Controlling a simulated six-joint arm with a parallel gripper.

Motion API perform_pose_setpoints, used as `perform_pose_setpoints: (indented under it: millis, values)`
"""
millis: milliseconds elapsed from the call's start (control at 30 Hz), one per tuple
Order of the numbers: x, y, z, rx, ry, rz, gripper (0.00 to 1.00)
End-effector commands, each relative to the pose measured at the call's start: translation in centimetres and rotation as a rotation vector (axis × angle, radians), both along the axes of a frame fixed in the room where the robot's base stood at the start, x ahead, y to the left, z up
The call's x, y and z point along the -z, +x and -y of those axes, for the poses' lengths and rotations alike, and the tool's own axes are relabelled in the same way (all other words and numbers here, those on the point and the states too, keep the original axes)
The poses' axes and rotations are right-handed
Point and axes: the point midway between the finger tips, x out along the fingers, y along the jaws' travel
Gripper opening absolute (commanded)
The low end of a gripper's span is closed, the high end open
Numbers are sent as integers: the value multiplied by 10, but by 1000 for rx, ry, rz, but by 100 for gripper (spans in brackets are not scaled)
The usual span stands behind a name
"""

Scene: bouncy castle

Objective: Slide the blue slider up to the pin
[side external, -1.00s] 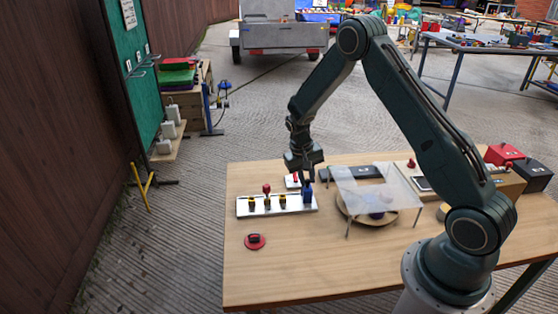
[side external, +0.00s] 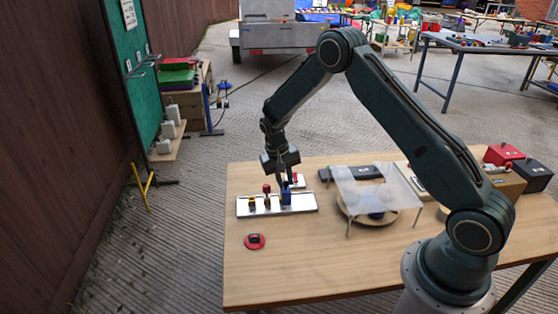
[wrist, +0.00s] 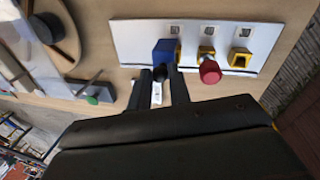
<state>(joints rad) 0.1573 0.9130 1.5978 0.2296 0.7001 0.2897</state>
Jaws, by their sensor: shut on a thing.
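The blue slider (side external: 286,199) stands on a white plate (side external: 305,206) on the wooden table; it also shows in the wrist view (wrist: 163,49). My gripper (side external: 286,184) is shut on the dark knob of the slider, one finger on each side in the wrist view (wrist: 160,80). The red-headed pin (side external: 267,190) stands on the plate to the left of the slider; in the wrist view the pin (wrist: 209,72) is to its right, in the middle yellow bracket (wrist: 207,50). The slider is close against the nearest yellow bracket (wrist: 178,50); touching is unclear. A gap separates slider and pin.
A red round button (side external: 255,241) lies in front of the plate. A clear cover (side external: 378,187) over a round wooden tray stands to the right. A small white piece with red (side external: 297,181) is behind the plate.

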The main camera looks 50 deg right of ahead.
Motion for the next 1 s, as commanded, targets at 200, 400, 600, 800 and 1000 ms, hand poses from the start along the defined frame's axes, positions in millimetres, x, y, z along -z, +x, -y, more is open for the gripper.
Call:
perform_pose_setpoints:
  millis: [200,400,600,800,1000]
  values:
    - [0,0,1,1,-1,2,41]
    - [0,0,0,0,-1,1,41]
    - [-6,1,0,-1,-1,3,41]
    - [-24,3,-4,-1,-1,4,41]
    - [-55,7,-8,-2,-1,6,41]
